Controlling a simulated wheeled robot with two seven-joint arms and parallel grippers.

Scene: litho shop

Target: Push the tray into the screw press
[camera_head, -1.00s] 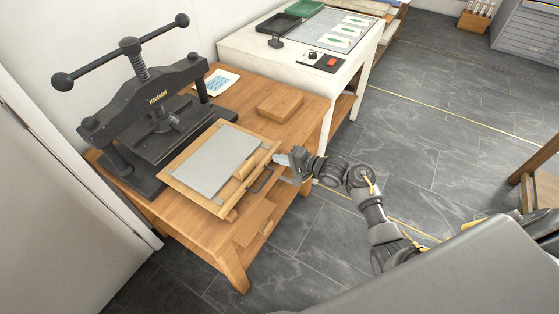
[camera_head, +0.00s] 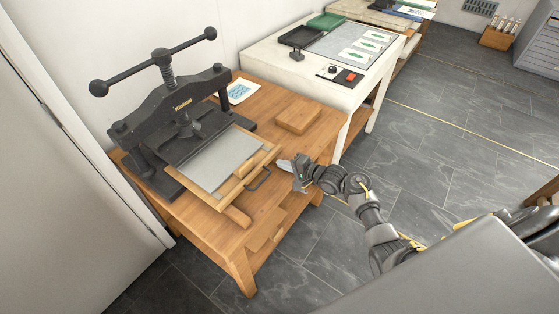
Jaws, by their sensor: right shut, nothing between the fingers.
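The black screw press (camera_head: 170,118) stands on the wooden table at the left, with its long bar handle on top. The wooden tray (camera_head: 241,186) carries a grey plate (camera_head: 221,160). Its far part lies under the press frame, on the press bed, and its near edge sticks out toward the table's front. A dark loop handle (camera_head: 260,179) shows at the tray's near side. My right gripper (camera_head: 285,164) is shut and empty, just right of the tray's near edge and apart from the handle. My left gripper is not in view.
A wooden block (camera_head: 297,114) lies on the table (camera_head: 262,207) right of the press, with a printed sheet (camera_head: 241,91) behind it.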

